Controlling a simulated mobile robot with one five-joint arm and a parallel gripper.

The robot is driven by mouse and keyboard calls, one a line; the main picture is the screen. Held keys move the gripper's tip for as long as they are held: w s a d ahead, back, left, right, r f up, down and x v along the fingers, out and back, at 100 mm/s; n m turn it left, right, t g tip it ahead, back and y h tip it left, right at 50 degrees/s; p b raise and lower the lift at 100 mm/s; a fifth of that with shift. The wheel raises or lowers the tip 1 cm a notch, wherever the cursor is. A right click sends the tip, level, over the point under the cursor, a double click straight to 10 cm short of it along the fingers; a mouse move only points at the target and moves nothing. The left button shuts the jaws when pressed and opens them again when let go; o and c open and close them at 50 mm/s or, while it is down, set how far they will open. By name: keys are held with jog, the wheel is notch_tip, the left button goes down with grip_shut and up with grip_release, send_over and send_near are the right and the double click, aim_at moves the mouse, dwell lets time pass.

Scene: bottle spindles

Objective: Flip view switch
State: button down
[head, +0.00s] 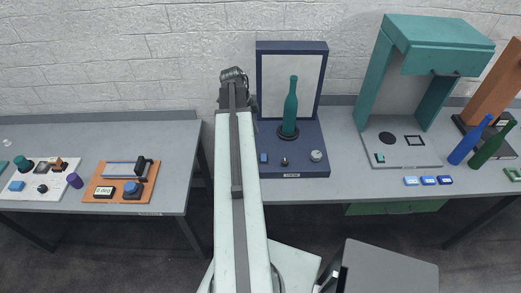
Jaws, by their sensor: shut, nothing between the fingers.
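A dark blue viewing station (319,128) with a pale back panel (272,85) stands on the right-hand bench against the wall. A teal bottle (291,105) stands upright on its round dark base. Along the station's front are a small blue button (264,158), a small dark switch-like knob (284,161) and a pale round dial (316,155). The frame does not show which way the dark knob is set. My gripper (234,76), small and dark at the far end of my arm, is left of the back panel, apart from the controls. It looks shut and empty.
A teal arched stand (430,35) is to the right, with blue (469,143) and green (490,148) bottles beyond it. Several small blue blocks (428,180) lie at the bench front. The left bench holds an orange panel (120,181) and a white panel (42,187). A gap separates the benches.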

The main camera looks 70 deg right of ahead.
aim_at(265, 155)
jog(key=shift+s+d, duration=0.15)
jog(key=shift+s, duration=0.1)
jog(key=b+x, duration=1.3)
jog(key=shift+w+f, duration=0.35)
jog(key=shift+f+b, duration=0.25)
jog(key=shift+b, duration=0.15)
